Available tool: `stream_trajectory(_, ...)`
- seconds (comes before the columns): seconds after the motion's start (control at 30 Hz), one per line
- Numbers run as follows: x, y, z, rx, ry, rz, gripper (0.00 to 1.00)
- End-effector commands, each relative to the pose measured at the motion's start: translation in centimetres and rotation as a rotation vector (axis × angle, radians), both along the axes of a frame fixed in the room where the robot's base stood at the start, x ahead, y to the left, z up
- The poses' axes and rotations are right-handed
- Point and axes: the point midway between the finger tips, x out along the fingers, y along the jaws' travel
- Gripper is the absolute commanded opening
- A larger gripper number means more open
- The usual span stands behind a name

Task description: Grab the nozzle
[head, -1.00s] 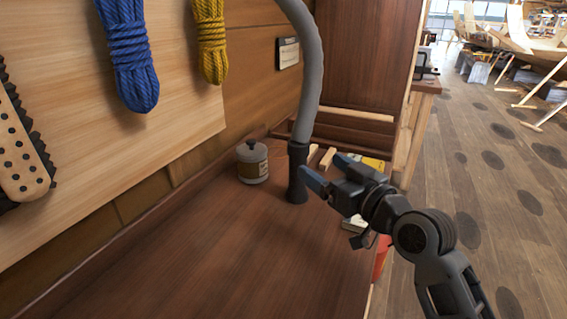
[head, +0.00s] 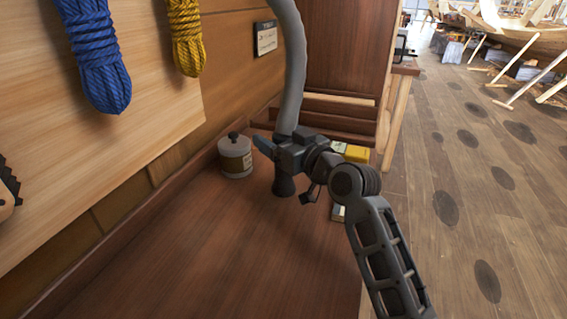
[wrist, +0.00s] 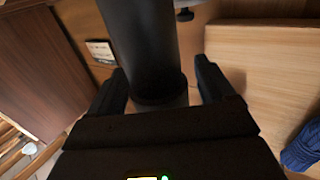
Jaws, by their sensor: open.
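The nozzle (head: 284,186) is a dark upright cylinder at the lower end of the grey hose (head: 291,75), standing at the bench top. My gripper (head: 268,148) is at the nozzle in the head view and hides its upper part. In the wrist view the dark nozzle (wrist: 145,40) runs between the two open fingers of my gripper (wrist: 162,80). Gaps show on both sides, wider on the right, and the fingers are not closed on it.
A lidded jar (head: 235,157) stands on the bench (head: 215,245) just left of the nozzle. Blue rope (head: 98,55) and yellow rope (head: 186,38) hang on the board at left. A yellow item (head: 356,153) lies behind my gripper. The front bench is clear.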

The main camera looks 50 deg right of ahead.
Motion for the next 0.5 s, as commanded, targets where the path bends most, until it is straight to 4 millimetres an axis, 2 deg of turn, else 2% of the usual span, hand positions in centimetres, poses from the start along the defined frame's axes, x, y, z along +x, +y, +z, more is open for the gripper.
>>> stream_trajectory(0.2, 0.04, -0.01, -0.01, -0.001, 0.0, 0.0, 0.81)
stream_trajectory(0.5, 0.02, 0.0, -0.01, -0.001, 0.0, 0.0, 0.53)
